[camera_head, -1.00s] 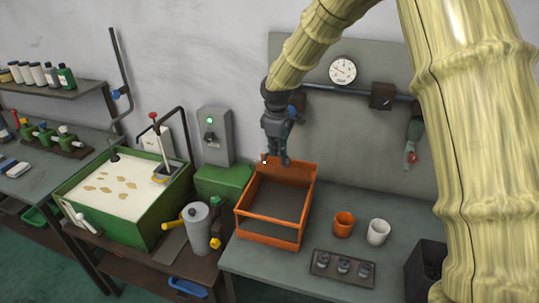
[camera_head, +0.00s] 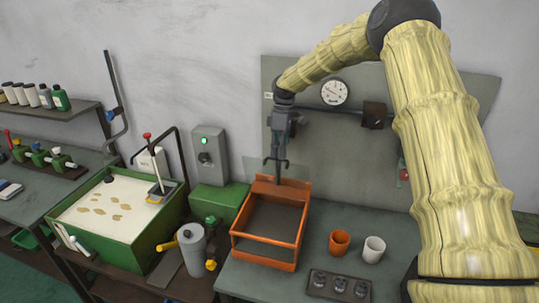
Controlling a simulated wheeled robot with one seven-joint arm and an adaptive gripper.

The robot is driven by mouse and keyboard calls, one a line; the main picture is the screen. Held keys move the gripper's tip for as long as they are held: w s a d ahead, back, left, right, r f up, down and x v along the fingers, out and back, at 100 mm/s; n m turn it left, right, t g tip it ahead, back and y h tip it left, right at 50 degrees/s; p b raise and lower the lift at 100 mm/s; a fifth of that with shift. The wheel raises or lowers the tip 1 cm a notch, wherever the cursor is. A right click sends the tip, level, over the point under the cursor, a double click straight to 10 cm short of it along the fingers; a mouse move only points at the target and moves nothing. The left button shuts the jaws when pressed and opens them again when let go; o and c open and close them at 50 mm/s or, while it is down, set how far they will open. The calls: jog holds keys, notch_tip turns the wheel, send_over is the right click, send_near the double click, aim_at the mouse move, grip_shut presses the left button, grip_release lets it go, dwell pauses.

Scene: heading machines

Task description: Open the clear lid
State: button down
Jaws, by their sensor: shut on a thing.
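An orange open-fronted box frame (camera_head: 265,261) stands on the left part of the grey bench, with a dark floor inside. The clear lid (camera_head: 298,171) is hard to make out; a faint see-through panel stands up at the box's back edge. My gripper (camera_head: 276,166) points down at that back edge, above the orange rear wall. Its fingers are on the faint panel, and the exact contact is too small to see.
An orange cup (camera_head: 340,242) and a white cup (camera_head: 374,249) stand right of the box, behind a dark tray (camera_head: 338,287) of small parts. A grey cylinder (camera_head: 194,250) and a green tank (camera_head: 124,245) stand left. A gauge panel is behind.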

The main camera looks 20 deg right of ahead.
jog(key=shift+s+d+f, duration=0.1)
jog(key=shift+d+f, duration=0.05)
jog(key=shift+f, duration=0.4)
jog(key=shift+s+d+f, duration=0.1)
jog(key=shift+d+f, duration=0.05)
jog(key=shift+f, duration=0.35)
jog(key=c, duration=1.7)
grip_release()
jog(key=shift+w+f, duration=0.1)
jog(key=shift+w, duration=0.05)
jog(key=shift+o, duration=0.9)
jog(key=shift+w+d+f+g, duration=0.15)
jog(key=shift+w, duration=0.25)
jog(key=shift+w+d+f+g, duration=0.15)
jog(key=shift+w, duration=0.2)
jog(key=s+v, duration=0.1)
jog(key=v, duration=1.2)
jog(key=shift+a+r, duration=0.2)
jog(key=shift+a, duration=0.1)
